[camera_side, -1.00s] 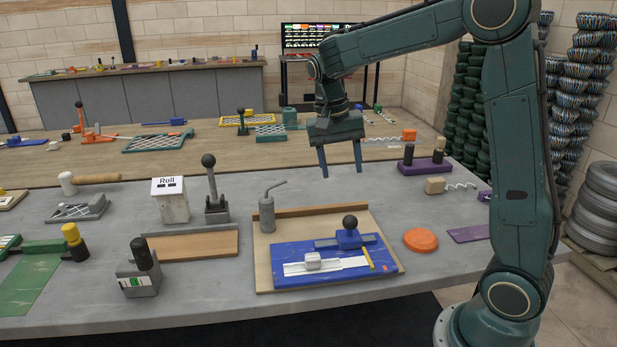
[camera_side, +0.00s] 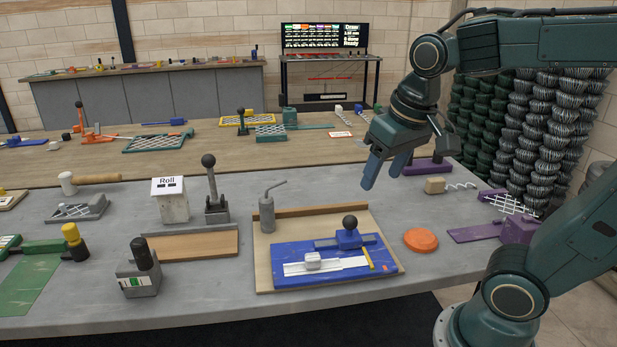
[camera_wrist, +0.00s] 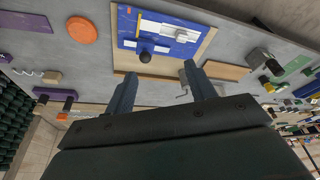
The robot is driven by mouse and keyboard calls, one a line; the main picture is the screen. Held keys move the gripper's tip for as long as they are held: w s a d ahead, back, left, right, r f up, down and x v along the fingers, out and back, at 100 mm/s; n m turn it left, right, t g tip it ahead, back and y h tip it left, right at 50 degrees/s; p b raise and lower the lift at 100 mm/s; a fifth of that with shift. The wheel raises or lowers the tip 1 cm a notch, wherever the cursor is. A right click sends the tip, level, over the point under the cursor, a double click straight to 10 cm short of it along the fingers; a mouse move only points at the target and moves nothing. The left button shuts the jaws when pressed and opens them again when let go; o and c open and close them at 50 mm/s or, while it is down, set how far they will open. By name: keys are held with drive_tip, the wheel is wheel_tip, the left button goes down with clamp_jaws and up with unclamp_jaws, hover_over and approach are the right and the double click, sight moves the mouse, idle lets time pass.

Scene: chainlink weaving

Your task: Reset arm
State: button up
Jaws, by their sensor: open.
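My gripper (camera_side: 387,170) hangs above the right part of the grey table in the side view, tilted, with its two fingers apart and nothing between them. In the wrist view my gripper's fingers (camera_wrist: 162,85) also show spread and empty. Below and to its left lies the blue board (camera_side: 292,277) on a wooden base (camera_side: 263,273), with a black ball knob (camera_side: 350,222) and a white slide on it. The blue board also shows in the wrist view (camera_wrist: 128,28). My gripper touches nothing.
An orange disc (camera_side: 420,240) lies right of the board. A grey oil can (camera_side: 267,213), a lever press (camera_side: 216,205) and the white Roll box (camera_side: 170,202) stand to the left. Purple tools (camera_side: 520,229) and a tan block (camera_side: 434,186) are at the right. A second bench (camera_side: 190,149) lies behind.

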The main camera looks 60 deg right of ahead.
drive_tip(key=s+a+f+n+t+y, duration=0.1)
drive_tip(key=s+a+n+t, duration=0.1)
drive_tip(key=s, duration=0.3)
drive_tip(key=shift+s+a+f+n, duration=0.3)
drive_tip(key=shift+s+a+n, duration=0.1)
drive_tip(key=shift+a+n, duration=0.35)
